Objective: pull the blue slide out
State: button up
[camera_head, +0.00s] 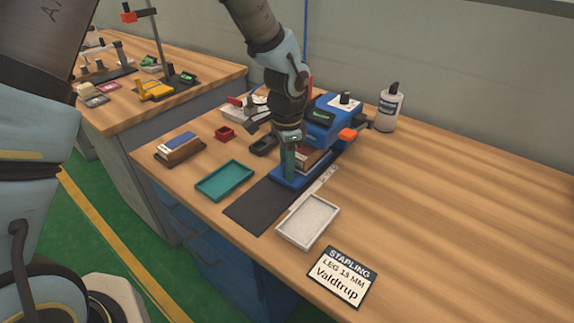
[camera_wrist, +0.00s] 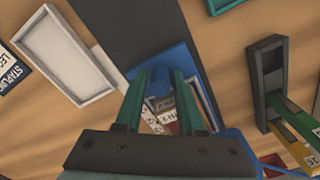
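The blue slide (camera_head: 293,181) sits low at the front of the blue stapling machine (camera_head: 327,118), by the dark mat. In the wrist view a blue upright part of the slide (camera_wrist: 158,84) stands between my green fingers. My gripper (camera_head: 288,172) points down over the slide's front end. In the wrist view my gripper (camera_wrist: 163,80) has its two fingers apart, one on each side of that blue part. Whether they press on it cannot be told. Printed labels show behind the fingers, and the fingers hide part of the slide.
A dark mat (camera_head: 258,205) lies in front of the machine. A white tray (camera_head: 308,221), a teal tray (camera_head: 224,181) and a stapling sign (camera_head: 341,277) are near the front. A white bottle (camera_head: 388,106) stands behind. The table's right side is clear.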

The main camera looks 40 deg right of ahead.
grip_shut()
dwell(1.2)
